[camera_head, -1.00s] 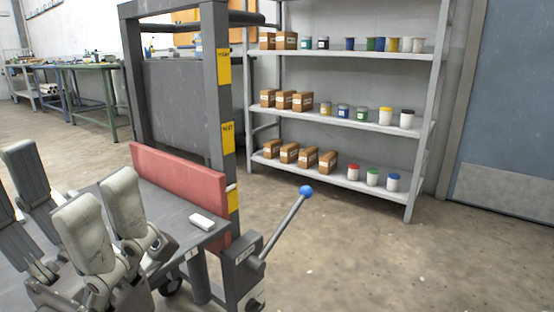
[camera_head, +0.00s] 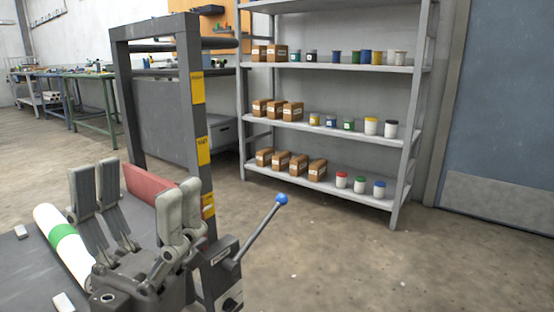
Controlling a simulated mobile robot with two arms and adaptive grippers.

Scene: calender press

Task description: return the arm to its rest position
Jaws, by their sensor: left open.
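My left gripper (camera_head: 136,198) is at the lower left of the head view, fingers pointing up and spread apart, with nothing between them. It stands in front of the press frame (camera_head: 183,120), a dark upright frame with yellow labels. The fingers partly hide a red panel (camera_head: 141,184) on the press. A lever with a blue knob (camera_head: 281,199) rises to the right of the gripper, apart from it. My right gripper is not in view.
A white roll with a green band (camera_head: 62,236) lies on the dark table (camera_head: 22,272) left of my gripper, with small white blocks. Behind stands a grey shelf (camera_head: 330,67) with cartons and jars. The floor (camera_head: 380,265) at right is clear.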

